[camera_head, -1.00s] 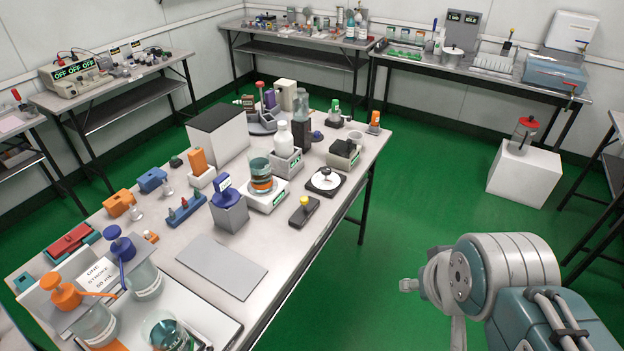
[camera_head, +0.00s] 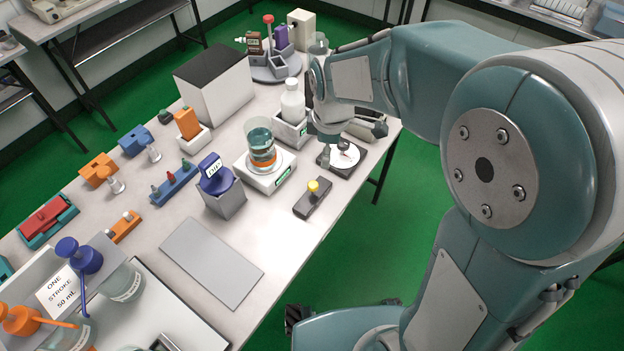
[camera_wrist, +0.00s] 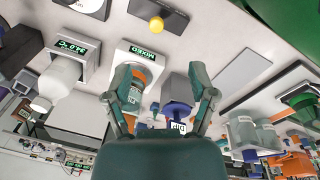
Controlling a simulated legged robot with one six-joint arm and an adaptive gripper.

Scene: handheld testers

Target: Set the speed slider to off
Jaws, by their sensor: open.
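The slider is a small dark block (camera_head: 306,205) with a yellow knob (camera_head: 313,186) on top, standing near the right edge of the table. The knob sits around the middle of the block; no markings on it are readable. In the wrist view the yellow knob (camera_wrist: 156,24) shows at the top, on its dark block (camera_wrist: 175,14). My gripper (camera_head: 335,152) is above the table, near the round white dial and beyond the slider. In the wrist view my gripper (camera_wrist: 163,74) has its two fingers spread apart, with nothing held and the knob apart from them.
A stirrer-like white base (camera_head: 262,180) with a beaker stands left of the slider. A blue-topped grey block (camera_head: 226,198) and a flat grey plate (camera_head: 211,262) lie nearer. A black plate with a white dial (camera_head: 340,160) is just beyond the slider. Bare table surrounds the slider.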

